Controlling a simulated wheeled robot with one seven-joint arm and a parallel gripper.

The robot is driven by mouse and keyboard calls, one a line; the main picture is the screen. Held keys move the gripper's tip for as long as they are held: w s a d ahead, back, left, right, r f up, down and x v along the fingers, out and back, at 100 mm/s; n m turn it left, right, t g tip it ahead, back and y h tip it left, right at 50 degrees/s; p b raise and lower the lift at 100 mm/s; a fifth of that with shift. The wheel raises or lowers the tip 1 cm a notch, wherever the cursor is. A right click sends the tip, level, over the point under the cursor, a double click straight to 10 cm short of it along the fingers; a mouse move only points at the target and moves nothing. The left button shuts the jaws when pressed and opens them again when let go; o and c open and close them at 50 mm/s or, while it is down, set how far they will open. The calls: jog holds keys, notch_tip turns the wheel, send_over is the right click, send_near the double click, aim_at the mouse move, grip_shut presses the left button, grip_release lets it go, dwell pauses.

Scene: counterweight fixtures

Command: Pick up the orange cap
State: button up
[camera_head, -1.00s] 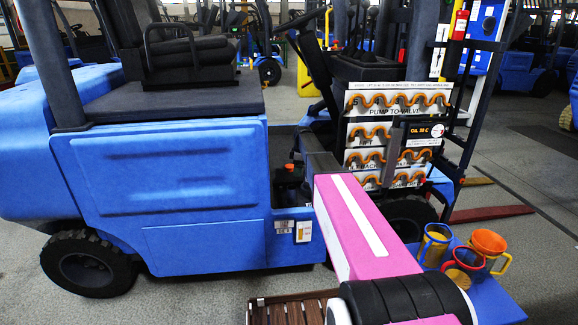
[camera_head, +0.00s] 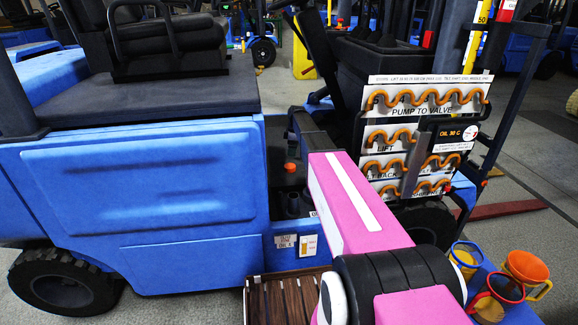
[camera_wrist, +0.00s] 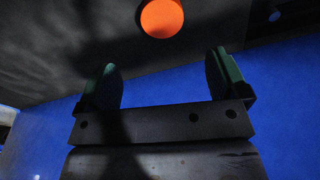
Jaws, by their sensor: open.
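The orange cap (camera_head: 290,167) is small and round. It sits on a dark surface in the recess of the blue forklift, between the seat side and the front column. In the wrist view the cap (camera_wrist: 162,18) is a round orange disc at the top, cut by the frame edge. My gripper (camera_wrist: 165,82) is open, its two green-padded fingers apart with nothing between them. The cap lies beyond the fingertips, roughly centred between them, not touching. In the head view my pink arm reaches toward the recess, and the gripper itself is not clearly seen there.
The blue forklift body (camera_head: 150,185) stands to the left of the recess. A panel with orange wavy hoses (camera_head: 425,97) is at the right. A brown slatted crate (camera_head: 283,298) is at the bottom.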

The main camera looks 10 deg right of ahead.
aim_at(290, 166)
jog(key=f, duration=0.7)
jog(key=a+f, duration=0.1)
jog(key=f, duration=0.2)
jog(key=shift+f, duration=0.2)
jog(key=shift+s, duration=0.1)
jog(key=c, duration=1)
